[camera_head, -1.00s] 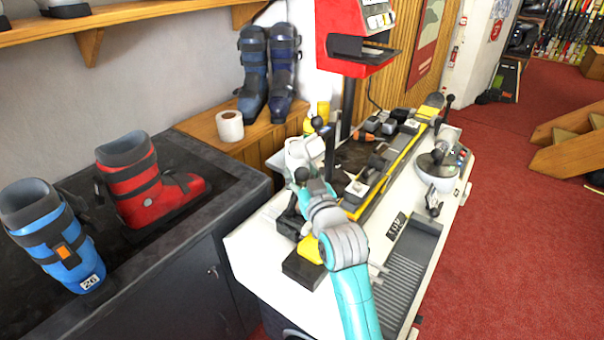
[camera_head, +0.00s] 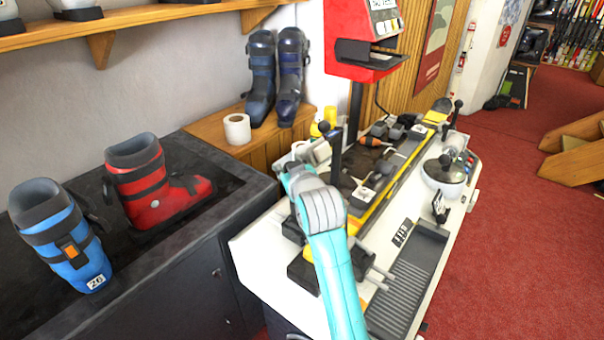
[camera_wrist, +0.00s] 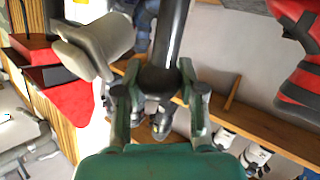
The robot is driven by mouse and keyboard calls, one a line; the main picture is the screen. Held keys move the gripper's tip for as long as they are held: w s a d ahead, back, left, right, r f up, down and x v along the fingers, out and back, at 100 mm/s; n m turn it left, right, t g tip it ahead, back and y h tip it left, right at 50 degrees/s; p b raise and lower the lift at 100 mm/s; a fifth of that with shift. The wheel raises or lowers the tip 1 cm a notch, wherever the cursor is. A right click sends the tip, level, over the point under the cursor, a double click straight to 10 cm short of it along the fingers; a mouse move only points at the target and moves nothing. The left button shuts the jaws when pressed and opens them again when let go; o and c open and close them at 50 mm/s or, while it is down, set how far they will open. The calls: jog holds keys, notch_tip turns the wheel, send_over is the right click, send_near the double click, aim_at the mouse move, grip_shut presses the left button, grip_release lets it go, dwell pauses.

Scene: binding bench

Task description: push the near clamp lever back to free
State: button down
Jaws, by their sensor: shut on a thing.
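In the wrist view a thick black lever (camera_wrist: 173,35) comes down from the top edge, with a rounded dark end between the fingers of my gripper (camera_wrist: 160,88). The fingers are closed in around it. In the head view my teal and grey wrist covers the near end of the white bench (camera_head: 263,245), hiding the fingertips and the near clamp's base. A dark post (camera_head: 335,155) and a black ball knob (camera_head: 323,126) show just beyond my wrist. I cannot tell whether this knob belongs to the held lever.
A red terminal (camera_head: 362,38) stands behind the bench. The far clamp's black lever (camera_head: 456,112) stands upright at the far end. Red and blue boots (camera_head: 150,182) stand on the dark counter at left. Red carpet on the right is open.

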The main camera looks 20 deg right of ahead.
jog(key=w+a+f+n+g+h, duration=0.3)
jog(key=w+a+f+g, duration=0.4)
jog(key=w, duration=0.2)
jog(key=shift+w, duration=0.4)
jog(key=shift+a+f, duration=0.1)
jog(key=shift+w+r, duration=0.2)
jog(key=shift+r, duration=0.1)
dwell(0.4)
jog(key=c, duration=0.7)
grip_release()
